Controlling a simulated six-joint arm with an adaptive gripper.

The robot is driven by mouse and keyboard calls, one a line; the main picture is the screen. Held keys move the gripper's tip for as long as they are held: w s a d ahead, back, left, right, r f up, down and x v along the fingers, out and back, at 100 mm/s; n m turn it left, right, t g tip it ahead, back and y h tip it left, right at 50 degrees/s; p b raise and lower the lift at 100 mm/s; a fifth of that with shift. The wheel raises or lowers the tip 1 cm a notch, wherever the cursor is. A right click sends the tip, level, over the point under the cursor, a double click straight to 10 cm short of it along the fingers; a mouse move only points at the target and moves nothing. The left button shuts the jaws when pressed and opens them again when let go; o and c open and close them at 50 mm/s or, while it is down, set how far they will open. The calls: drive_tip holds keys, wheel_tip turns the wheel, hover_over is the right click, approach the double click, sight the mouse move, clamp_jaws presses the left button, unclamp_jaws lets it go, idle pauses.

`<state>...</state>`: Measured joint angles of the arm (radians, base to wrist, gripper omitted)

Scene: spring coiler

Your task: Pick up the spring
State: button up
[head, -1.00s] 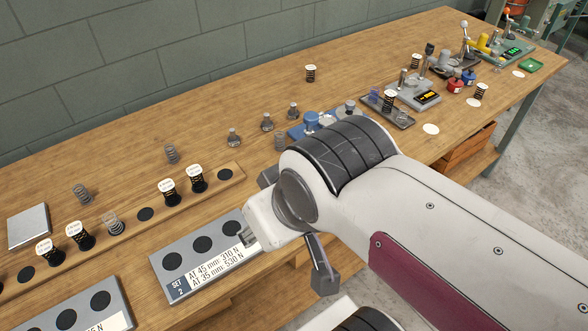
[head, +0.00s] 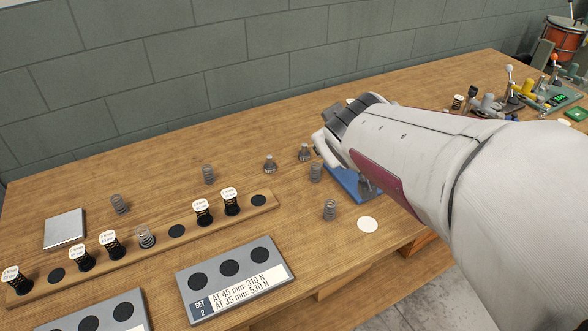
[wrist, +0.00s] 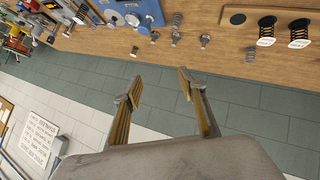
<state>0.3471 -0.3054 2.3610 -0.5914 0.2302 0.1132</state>
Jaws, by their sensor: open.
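Several bare wire springs stand on the wooden bench: one at the near middle (head: 330,210), one by the blue device (head: 316,172), one towards the wall (head: 208,174) and one at the left (head: 119,204). Another bare spring (head: 145,238) stands in the wooden rack, among black springs with white tags (head: 231,201). I cannot tell which is meant. My gripper (wrist: 159,82) is open and empty in the wrist view, its fingers apart from two bare springs (wrist: 176,20) (wrist: 251,54).
The wooden rack (head: 268,194) has some empty black spots. A grey SET 2 plate (head: 235,277) lies in front of it. Metal pieces (head: 270,163) stand near the blue device (head: 349,185). Other devices crowd the far right. The bench's back left is mostly clear.

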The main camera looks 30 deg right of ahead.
drive_tip(key=w+d+f+n+t, duration=0.1)
drive_tip(key=w+d+f+n, duration=0.1)
drive_tip(key=w+d, duration=0.45)
drive_tip(key=n+y, duration=0.5)
drive_tip(key=y, duration=0.8)
approach(335, 207)
drive_tip(key=shift+t, duration=0.3)
drive_tip(key=w, duration=0.1)
drive_tip(key=w+a+f, duration=0.1)
drive_tip(key=w+f, duration=0.1)
drive_tip(key=shift+w+a+f, duration=0.15)
drive_tip(key=shift+w+a, duration=0.1)
drive_tip(key=shift+w, duration=0.1)
drive_tip(key=shift+s+a+f, duration=0.1)
drive_tip(key=shift+s+a, duration=0.1)
drive_tip(key=shift+s, duration=0.2)
drive_tip(key=shift+x, duration=1.3)
